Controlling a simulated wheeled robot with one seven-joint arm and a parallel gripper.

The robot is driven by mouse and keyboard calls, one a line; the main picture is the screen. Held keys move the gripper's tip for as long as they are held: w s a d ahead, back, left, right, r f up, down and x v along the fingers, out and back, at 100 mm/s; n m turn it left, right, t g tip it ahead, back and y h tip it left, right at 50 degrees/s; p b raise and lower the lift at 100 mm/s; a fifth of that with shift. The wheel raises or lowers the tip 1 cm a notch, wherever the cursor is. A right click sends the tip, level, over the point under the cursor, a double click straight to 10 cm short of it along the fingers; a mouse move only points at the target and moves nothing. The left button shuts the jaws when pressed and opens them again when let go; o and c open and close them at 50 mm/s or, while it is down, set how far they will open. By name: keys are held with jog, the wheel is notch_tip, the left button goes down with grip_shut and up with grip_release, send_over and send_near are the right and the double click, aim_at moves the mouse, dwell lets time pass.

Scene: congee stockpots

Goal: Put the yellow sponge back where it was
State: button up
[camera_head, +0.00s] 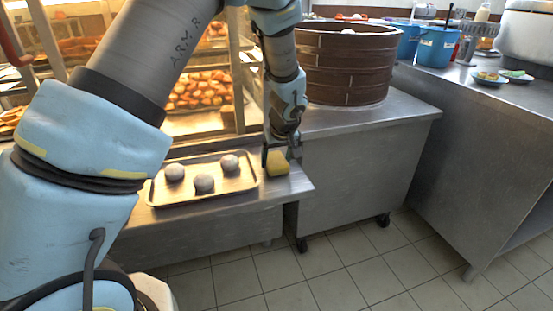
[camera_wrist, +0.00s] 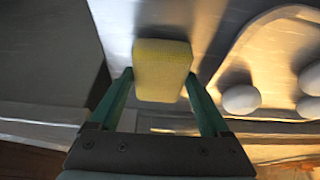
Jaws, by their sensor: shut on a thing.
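The yellow sponge (camera_head: 278,163) is at my gripper (camera_head: 279,154), over the right end of the low metal counter (camera_head: 297,185). In the wrist view the sponge (camera_wrist: 162,70) sits between the two green fingers of my gripper (camera_wrist: 161,88), which are shut on it. The sponge is just right of the tray in the head view. I cannot tell whether its underside touches the counter.
A metal tray (camera_head: 217,192) with three round pale buns (camera_head: 204,183) lies left of the sponge. A large brown steamer (camera_head: 345,65) stands on the taller metal cabinet (camera_head: 345,155) to the right. A lit food display (camera_head: 200,90) is behind the tray.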

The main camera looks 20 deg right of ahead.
jog(key=shift+f, duration=0.15)
jog(key=o, duration=1.2)
jog(key=shift+c, duration=0.2)
jog(key=shift+r, duration=0.45)
jog(key=d+v, duration=0.1)
jog(key=v, duration=1)
jog(key=w+a+g, duration=0.1)
jog(key=w+a, duration=0.1)
jog(key=a, duration=0.9)
jog(key=s+a+g, duration=0.1)
jog(key=s+a, duration=0.3)
jog(key=a, duration=0.9)
jog(key=s+a+g, duration=0.1)
jog(key=s+a, duration=0.2)
jog(key=a, duration=1)
jog(key=shift+s+r, duration=0.25)
jog(key=shift+s, duration=0.15)
